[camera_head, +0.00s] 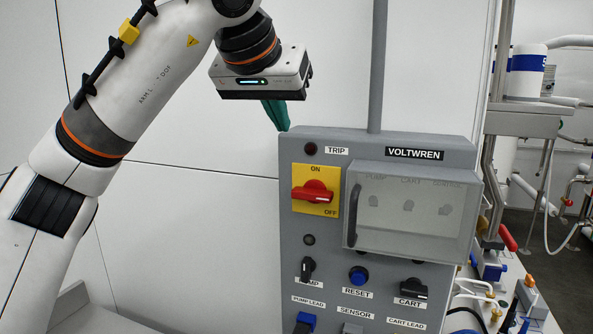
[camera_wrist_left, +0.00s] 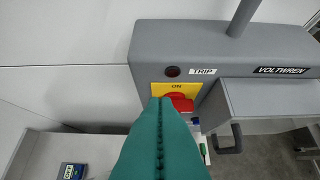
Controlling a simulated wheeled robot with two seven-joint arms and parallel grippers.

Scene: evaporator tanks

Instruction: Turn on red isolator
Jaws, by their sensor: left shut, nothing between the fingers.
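The red isolator (camera_head: 313,192) is a red rotary handle on a yellow plate marked ON at the top and OFF at lower right. Its handle lies roughly level, on the upper left of the grey VOLTWREN panel (camera_head: 293,235). In the left wrist view the red handle (camera_wrist_left: 180,102) shows just past my fingertips, partly hidden by them. My left gripper (camera_head: 277,116) has green fingers, shut and empty, pointing down above the panel's top left corner. It also fills the lower middle of the left wrist view (camera_wrist_left: 160,105). It is apart from the isolator in the head view. My right gripper is not in view.
A clear cover with a dark handle (camera_head: 354,216) stands out right of the isolator. A dark TRIP lamp (camera_head: 310,149) sits above it. A PUMP knob (camera_head: 308,268), blue RESET button (camera_head: 358,275) and CART knob (camera_head: 414,289) are below. A grey pipe (camera_head: 377,65) rises from the panel.

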